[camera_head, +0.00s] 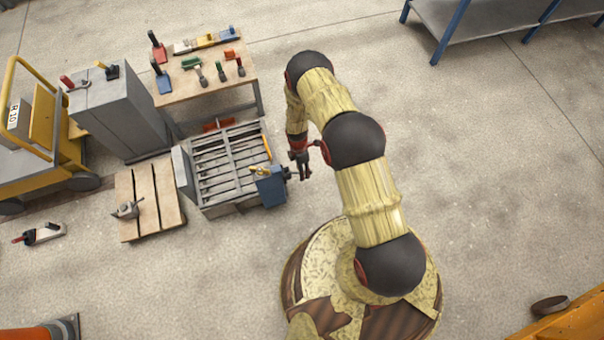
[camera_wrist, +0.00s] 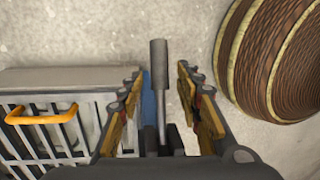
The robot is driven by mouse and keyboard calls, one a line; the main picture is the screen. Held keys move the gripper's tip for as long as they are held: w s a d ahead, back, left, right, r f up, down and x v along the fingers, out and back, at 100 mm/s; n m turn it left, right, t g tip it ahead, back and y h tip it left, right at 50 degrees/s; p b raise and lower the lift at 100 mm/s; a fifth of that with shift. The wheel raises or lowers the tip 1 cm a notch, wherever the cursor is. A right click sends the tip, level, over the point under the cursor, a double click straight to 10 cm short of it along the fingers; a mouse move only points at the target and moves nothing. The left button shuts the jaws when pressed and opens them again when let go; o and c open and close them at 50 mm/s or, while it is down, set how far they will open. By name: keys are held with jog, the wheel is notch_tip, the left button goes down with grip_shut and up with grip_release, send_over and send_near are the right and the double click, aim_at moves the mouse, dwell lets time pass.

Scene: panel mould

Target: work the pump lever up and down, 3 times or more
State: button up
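The pump lever (camera_wrist: 158,62) is a grey rod with a thicker end, seen in the middle of the wrist view. My gripper (camera_wrist: 160,88) is open, with one finger on each side of the lever and visible gaps between. In the head view my gripper (camera_head: 302,170) hangs just right of the blue pump box (camera_head: 271,190), at the mould's right end. The lever is hard to make out there beside my fingers. A sliver of blue (camera_wrist: 148,108) shows behind the left finger in the wrist view.
The slatted grey mould (camera_head: 225,165) has a yellow-orange handle (camera_wrist: 45,116). A tool table (camera_head: 205,75), a grey cabinet (camera_head: 118,105), a yellow cart (camera_head: 40,130) and a pallet (camera_head: 150,200) stand left and behind. The floor right of my arm is mostly clear.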

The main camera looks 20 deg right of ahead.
jog(key=shift+s+f, duration=0.1)
jog(key=shift+f, duration=0.6)
jog(key=c, duration=0.3)
grip_shut()
